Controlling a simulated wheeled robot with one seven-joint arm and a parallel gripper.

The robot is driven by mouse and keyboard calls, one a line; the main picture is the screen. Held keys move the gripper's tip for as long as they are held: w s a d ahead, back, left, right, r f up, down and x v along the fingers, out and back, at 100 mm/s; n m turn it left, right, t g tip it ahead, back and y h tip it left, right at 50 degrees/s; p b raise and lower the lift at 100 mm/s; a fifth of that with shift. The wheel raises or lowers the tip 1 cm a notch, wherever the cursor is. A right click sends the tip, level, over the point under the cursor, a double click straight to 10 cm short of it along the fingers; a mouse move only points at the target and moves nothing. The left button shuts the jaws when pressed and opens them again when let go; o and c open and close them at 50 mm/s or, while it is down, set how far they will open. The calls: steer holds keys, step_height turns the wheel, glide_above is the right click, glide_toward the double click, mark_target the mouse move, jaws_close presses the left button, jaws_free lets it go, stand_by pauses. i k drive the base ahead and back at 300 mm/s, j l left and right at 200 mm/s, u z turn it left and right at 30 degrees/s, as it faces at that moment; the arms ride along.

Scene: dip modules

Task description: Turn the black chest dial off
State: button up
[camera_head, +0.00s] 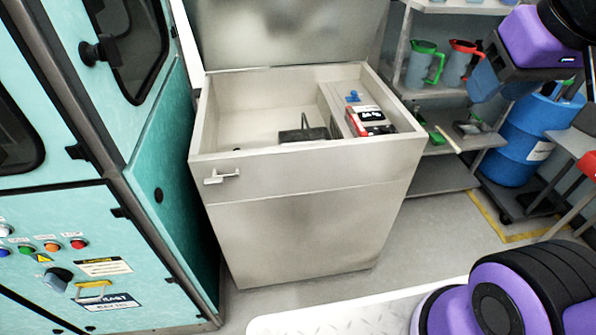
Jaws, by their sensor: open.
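A black dial (58,279) sits low on the front of the teal cabinet at the left. It is below a row of coloured buttons and left of a yellow handle; its exact setting is too small to read. My gripper (527,92) is at the upper right, under the purple wrist. It is open and empty, far from the dial and in front of the shelf and blue barrel. A grey chest (310,225) stands in the middle with its lid raised. I see no clear dial on its front, only a small pale latch (222,176).
The open chest holds a red and black box (369,121) and a dark block (303,134). A shelf with jugs (423,62) and a blue barrel (535,137) stand at the right. Coloured buttons (52,246) and a yellow handle (92,288) are near the dial. Some floor is clear.

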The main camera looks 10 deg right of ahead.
mark_target(384, 129)
steer(key=i+l+u, duration=0.15)
steer(key=l, duration=0.2)
steer(key=i+l+u, duration=0.2)
steer(key=l, duration=0.2)
steer(key=i+l+u, duration=0.15)
steer(key=l, duration=0.25)
